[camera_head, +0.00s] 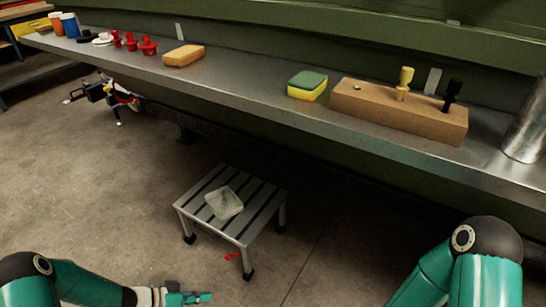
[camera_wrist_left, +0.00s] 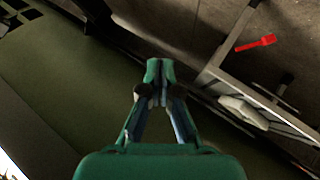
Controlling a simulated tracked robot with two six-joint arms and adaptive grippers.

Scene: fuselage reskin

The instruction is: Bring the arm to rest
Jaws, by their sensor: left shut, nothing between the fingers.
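My left gripper (camera_head: 190,298) is low at the bottom of the head view, over the floor and in front of the slatted step stool (camera_head: 252,218). In the left wrist view its fingers (camera_wrist_left: 160,68) are together at the tips, with nothing between them. My left arm (camera_head: 85,287) reaches in from the bottom left corner. My right arm (camera_head: 475,265) shows at the bottom right. Its gripper is out of the frame.
Open floor lies left.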

